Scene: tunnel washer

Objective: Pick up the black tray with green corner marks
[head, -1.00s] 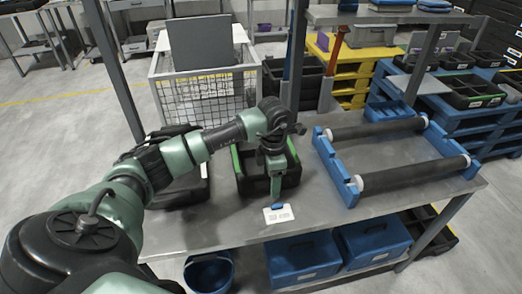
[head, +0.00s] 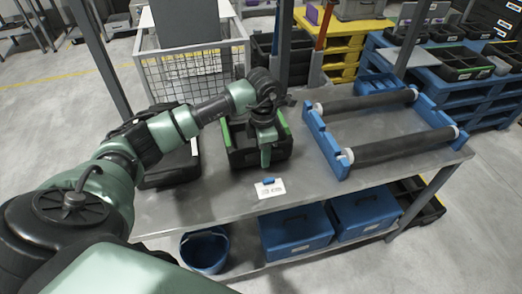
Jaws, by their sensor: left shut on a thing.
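The black tray with green corner marks (head: 241,158) is on the grey metal table, in the middle of the head view. Green shows along its left and right upper edges. My left gripper (head: 265,157) comes over it from the left, pointing down at the tray's front part. It is shut on the tray; the wrist and finger hide part of the tray and the exact contact. I cannot tell whether the tray is clear of the table. My right gripper is out of view.
A white label card (head: 270,189) with a small blue piece lies in front of the tray. Another black tray (head: 172,172) is left, partly under my arm. A blue roller frame (head: 330,150) stands right. Blue boxes (head: 296,232) and a blue bucket (head: 205,250) are on the lower shelf.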

